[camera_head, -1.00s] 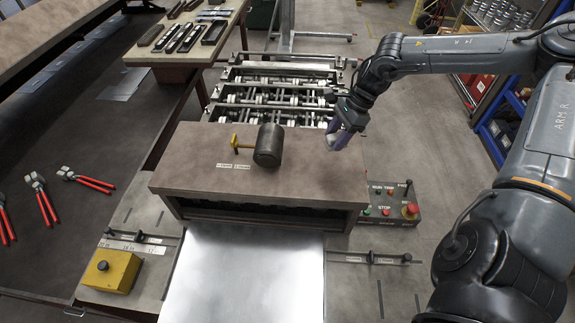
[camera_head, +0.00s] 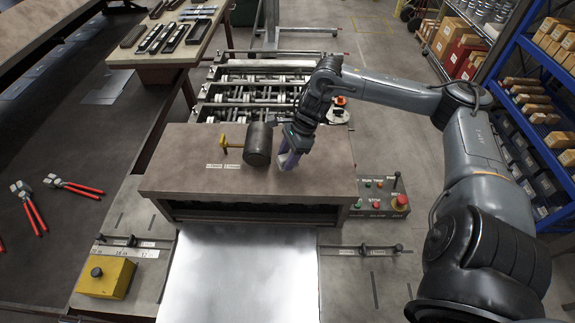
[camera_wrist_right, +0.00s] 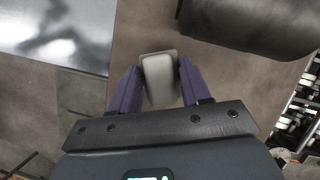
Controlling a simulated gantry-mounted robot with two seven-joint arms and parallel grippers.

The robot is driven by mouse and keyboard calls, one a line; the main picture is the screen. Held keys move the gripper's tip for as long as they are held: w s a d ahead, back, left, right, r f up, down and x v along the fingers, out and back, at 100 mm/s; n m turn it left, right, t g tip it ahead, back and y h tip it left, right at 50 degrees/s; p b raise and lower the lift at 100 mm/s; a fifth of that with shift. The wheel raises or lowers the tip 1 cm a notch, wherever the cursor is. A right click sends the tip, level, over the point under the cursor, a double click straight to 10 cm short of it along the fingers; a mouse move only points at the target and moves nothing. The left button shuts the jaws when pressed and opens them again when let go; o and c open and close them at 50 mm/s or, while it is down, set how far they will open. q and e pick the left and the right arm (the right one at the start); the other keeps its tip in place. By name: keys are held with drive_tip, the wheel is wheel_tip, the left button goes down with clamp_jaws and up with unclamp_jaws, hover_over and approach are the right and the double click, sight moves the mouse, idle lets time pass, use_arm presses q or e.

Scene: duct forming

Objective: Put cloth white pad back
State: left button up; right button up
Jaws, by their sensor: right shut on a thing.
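The white cloth pad (camera_wrist_right: 160,78) is a small pale rounded block between the purple fingers in the right wrist view. My right gripper (camera_wrist_right: 158,88) is shut on it. In the head view my right gripper (camera_head: 289,158) is over the right part of the brown machine top (camera_head: 190,160), just right of the black mallet head (camera_head: 258,145). The pad (camera_head: 283,160) shows only as a small pale patch at the fingertips. I cannot tell whether it touches the surface. My left gripper is not in view.
The mallet's yellow handle (camera_head: 224,139) points left. A metal sheet (camera_head: 240,275) lies in front of the machine. A control box (camera_head: 383,197) with buttons stands at right, and a yellow block (camera_head: 105,278) at front left. The machine top's left part is clear.

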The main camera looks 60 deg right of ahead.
wheel_tip(320, 180, down, 3)
drive_tip(key=shift+f+p, duration=0.15)
drive_tip(key=shift+p, duration=0.6)
drive_tip(key=shift+f, duration=0.35)
drive_tip(key=o, duration=1)
drive_tip(key=shift+v, duration=0.95)
drive_tip(key=p+v, duration=0.3)
drive_tip(key=v, duration=0.2)
drive_tip(key=shift+r, duration=0.4)
drive_tip(key=b+v, duration=0.1)
drive_tip(key=v, duration=0.3)
drive_tip(key=shift+s+d+r, duration=0.1)
drive_tip(key=shift+r, duration=0.05)
